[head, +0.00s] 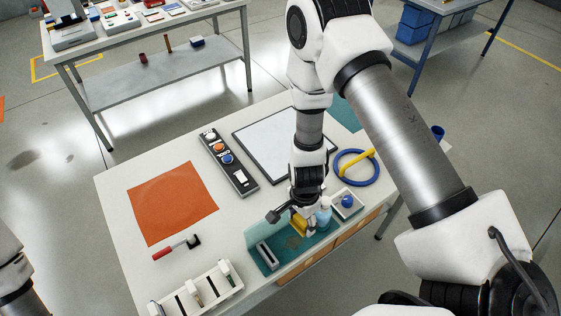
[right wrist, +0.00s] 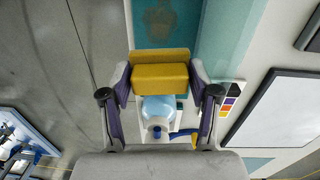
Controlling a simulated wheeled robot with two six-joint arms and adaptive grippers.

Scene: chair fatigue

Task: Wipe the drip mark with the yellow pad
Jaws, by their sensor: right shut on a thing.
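The yellow pad (right wrist: 160,78) is held between the two fingers of my right gripper (right wrist: 160,82), seen in the right wrist view. In the head view the right gripper (head: 301,218) points down over the front of the table, with the pad (head: 298,226) partly hidden under it. The drip mark (head: 293,242) is a brownish stain on the teal mat (head: 270,238), just in front of the pad. It also shows blurred at the top of the right wrist view (right wrist: 160,20). I cannot tell whether the pad touches the mat. My left gripper is out of view.
A light blue bottle (head: 323,214) stands close beside the right gripper. A box with a blue knob (head: 347,201) is to its right. A grey slotted block (head: 267,256) is on the mat's left. An orange sheet (head: 172,203) and a white rack (head: 196,292) lie further left.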

